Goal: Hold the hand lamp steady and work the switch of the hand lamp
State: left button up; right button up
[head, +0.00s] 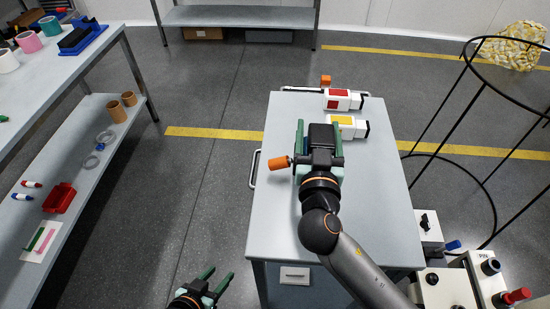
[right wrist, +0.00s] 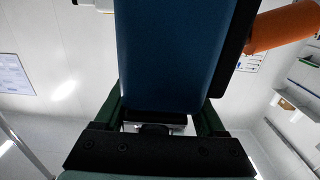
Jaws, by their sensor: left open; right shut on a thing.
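The hand lamp (head: 321,136) shows as a dark block between the green fingers of my right gripper (head: 318,129), over the grey table. In the right wrist view the lamp (right wrist: 175,50) is a large blue body with a black edge, held between the fingers. An orange piece (head: 278,163) sticks out to the left of the gripper in the head view; it also shows at the upper right in the right wrist view (right wrist: 285,28). I cannot make out the switch. My left gripper (head: 221,277) is open and empty, low and left of the table, apart from the lamp.
On the grey table (head: 375,200) lie a white block with a red patch (head: 342,99) and one with a yellow patch (head: 348,127), close beyond the lamp. A shelf bench (head: 90,165) stands left. A black wire stand (head: 487,190) and control boxes (head: 440,288) stand right.

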pick_arm(q)
jog(key=shift+f, duration=0.2)
dwell(0.6)
jog(key=shift+o, duration=1)
jog(key=shift+w+r, duration=0.1)
jog(key=shift+w, duration=0.15)
jog(key=n+h, duration=1.3)
jog(key=n, duration=0.4)
send_near(271, 167)
jog(key=x, duration=1.2)
grip_shut()
